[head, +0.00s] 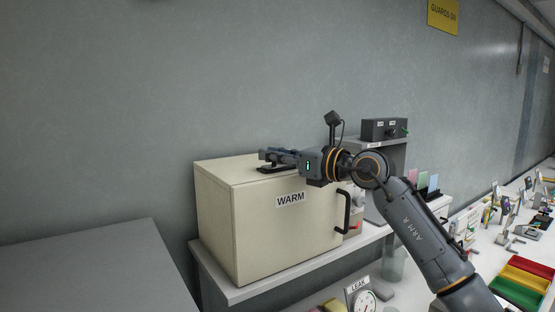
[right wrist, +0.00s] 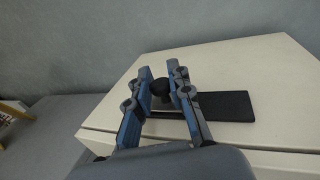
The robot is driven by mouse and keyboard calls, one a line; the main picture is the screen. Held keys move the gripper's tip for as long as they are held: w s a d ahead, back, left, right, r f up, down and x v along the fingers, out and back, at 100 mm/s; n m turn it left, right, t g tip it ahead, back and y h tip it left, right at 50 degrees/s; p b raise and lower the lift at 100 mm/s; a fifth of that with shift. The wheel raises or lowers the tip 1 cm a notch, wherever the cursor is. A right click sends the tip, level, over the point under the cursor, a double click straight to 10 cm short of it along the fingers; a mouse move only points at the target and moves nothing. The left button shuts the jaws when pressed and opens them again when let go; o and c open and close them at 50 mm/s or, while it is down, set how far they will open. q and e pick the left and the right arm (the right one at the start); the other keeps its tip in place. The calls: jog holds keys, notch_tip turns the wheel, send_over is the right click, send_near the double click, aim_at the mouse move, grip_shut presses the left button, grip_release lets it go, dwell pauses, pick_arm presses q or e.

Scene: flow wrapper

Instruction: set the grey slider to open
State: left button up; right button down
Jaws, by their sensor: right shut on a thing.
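A cream cabinet (head: 270,235) labelled WARM stands on a shelf. On its top lies the slider's dark flat plate (head: 279,170), which also shows in the right wrist view (right wrist: 228,107). A dark rounded knob (right wrist: 160,88) stands up from the slider near the plate's left part in that view. My right gripper (head: 265,155) reaches over the cabinet top from the right. In the right wrist view my right gripper (right wrist: 160,72) has its blue-padded fingers on either side of the knob, shut on it. Part of the plate is hidden by the fingers. My left gripper is not in view.
The cabinet has a black door handle (head: 343,212) at its front right. A dark control box (head: 383,129) stands behind my right arm. A gauge marked LEAK (head: 364,300) and red and green bins (head: 520,291) are lower right. The grey wall is close behind the cabinet.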

jog(key=shift+s+a, duration=0.5)
jog(key=shift+a, duration=0.35)
jog(key=c, duration=1.7)
grip_release()
jog(key=shift+w+d+f, duration=0.15)
jog(key=shift+w+d, duration=0.3)
jog(key=shift+d, duration=0.15)
jog(key=o, duration=0.5)
jog(key=shift+s+a, duration=0.3)
jog(key=shift+a+r, duration=0.1)
jog(key=shift+r, duration=0.15)
jog(key=shift+d+f, duration=0.1)
jog(key=shift+d, duration=0.4)
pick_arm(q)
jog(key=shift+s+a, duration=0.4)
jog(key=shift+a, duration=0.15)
pick_arm(e)
jog(key=v, duration=1.1)
jog(key=shift+s+a, duration=0.15)
jog(key=shift+s, duration=0.25)
